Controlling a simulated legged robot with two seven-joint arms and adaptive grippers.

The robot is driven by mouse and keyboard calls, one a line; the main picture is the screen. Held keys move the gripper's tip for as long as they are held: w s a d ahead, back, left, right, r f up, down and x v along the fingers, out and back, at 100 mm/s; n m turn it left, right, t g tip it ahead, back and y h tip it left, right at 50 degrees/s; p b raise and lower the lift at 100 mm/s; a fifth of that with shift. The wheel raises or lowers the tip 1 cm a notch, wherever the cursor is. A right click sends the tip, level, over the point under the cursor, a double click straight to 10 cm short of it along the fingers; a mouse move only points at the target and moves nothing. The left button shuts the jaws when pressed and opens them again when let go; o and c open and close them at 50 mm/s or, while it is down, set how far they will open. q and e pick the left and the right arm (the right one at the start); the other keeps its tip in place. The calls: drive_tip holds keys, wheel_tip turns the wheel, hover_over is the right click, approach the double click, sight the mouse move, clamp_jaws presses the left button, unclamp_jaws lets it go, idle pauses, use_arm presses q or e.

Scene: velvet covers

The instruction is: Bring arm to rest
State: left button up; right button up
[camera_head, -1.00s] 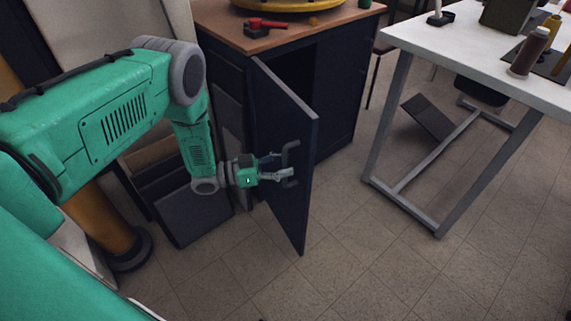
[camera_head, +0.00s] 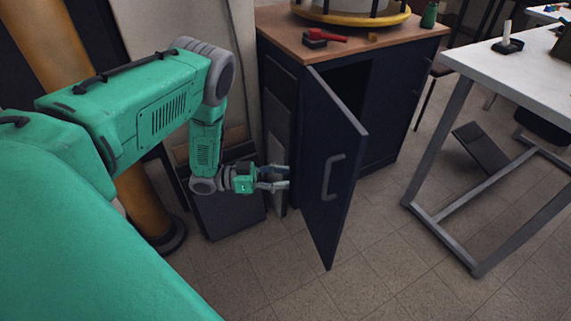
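My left arm comes in from the left, and its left gripper (camera_head: 285,177) is at the middle of the view, to the left of the open cabinet door. Its two fingers are spread apart with nothing between them. The dark blue cabinet door (camera_head: 333,150) stands ajar, with a grey handle (camera_head: 333,176) on its face. The fingertips are clear of the handle. My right gripper is not in view.
The cabinet's wooden top (camera_head: 290,40) carries a red-handled tool (camera_head: 325,36) and a yellow round stand (camera_head: 350,16). A white table (camera_head: 515,70) with metal legs is at the right. Dark panels (camera_head: 225,205) stand behind my arm. Tiled floor is open in front.

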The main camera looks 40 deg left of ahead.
use_arm(q)
drive_tip(key=s+d+f+n+g+y+p, duration=0.2)
drive_tip(key=s+d+f+n+y+p, duration=0.15)
drive_tip(key=d+n+y, duration=0.35)
drive_tip(key=s+r+n+g+y+p, duration=0.2)
drive_tip(key=s+g+y, duration=0.5)
drive_tip(key=s, duration=1.5)
drive_tip(key=shift+s+d+r+n+g, duration=0.35)
drive_tip(key=shift+r+g, duration=0.35)
drive_tip(key=shift+g, duration=0.2)
drive_tip(key=shift+w+d, duration=0.1)
drive_tip(key=shift+d, duration=0.1)
drive_tip(key=shift+a, duration=0.1)
